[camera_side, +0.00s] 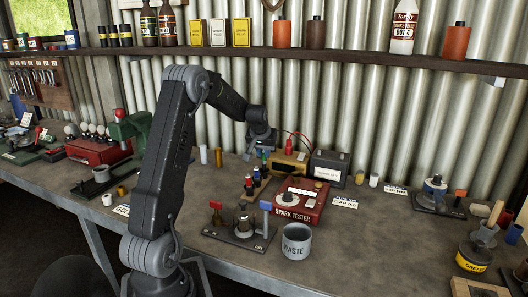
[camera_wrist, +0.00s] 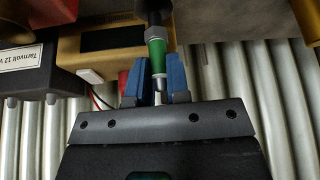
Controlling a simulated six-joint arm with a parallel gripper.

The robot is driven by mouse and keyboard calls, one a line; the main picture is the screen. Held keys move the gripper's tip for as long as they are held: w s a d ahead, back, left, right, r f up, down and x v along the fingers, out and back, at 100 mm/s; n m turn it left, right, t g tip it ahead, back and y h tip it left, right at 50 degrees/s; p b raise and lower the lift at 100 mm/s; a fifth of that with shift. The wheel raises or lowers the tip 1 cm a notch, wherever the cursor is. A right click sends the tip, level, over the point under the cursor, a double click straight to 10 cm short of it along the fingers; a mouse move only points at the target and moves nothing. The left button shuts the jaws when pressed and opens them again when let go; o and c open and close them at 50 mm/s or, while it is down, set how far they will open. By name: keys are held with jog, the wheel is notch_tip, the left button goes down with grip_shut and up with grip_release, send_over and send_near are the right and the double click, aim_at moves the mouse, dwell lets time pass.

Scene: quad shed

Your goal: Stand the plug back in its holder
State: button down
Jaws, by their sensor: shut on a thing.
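My gripper (camera_side: 262,143) is above the middle of the bench, behind the red spark tester (camera_side: 298,200). In the wrist view its two blue fingertips (camera_wrist: 155,80) are closed on a slim plug with a green band (camera_wrist: 157,50), a metal tip and a dark body. Green shows just below my gripper in the side view, at the back of a row of small dark pieces with coloured bands (camera_side: 250,184). I cannot tell whether the plug touches anything below it. I cannot tell which piece is its holder.
A black battery box (camera_side: 328,168) and a tan box (camera_side: 289,165) stand close to the right of my gripper. A grey waste cup (camera_side: 296,243) and a dark stand with red and blue flags (camera_side: 240,232) are in front.

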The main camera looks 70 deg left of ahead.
aim_at(264, 156)
jog(key=shift+f, duration=1.7)
dwell(0.7)
jog(key=c, duration=1)
grip_release()
jog(key=shift+o, duration=0.4)
jog(key=o, duration=0.3)
jog(key=shift+r, duration=3.5)
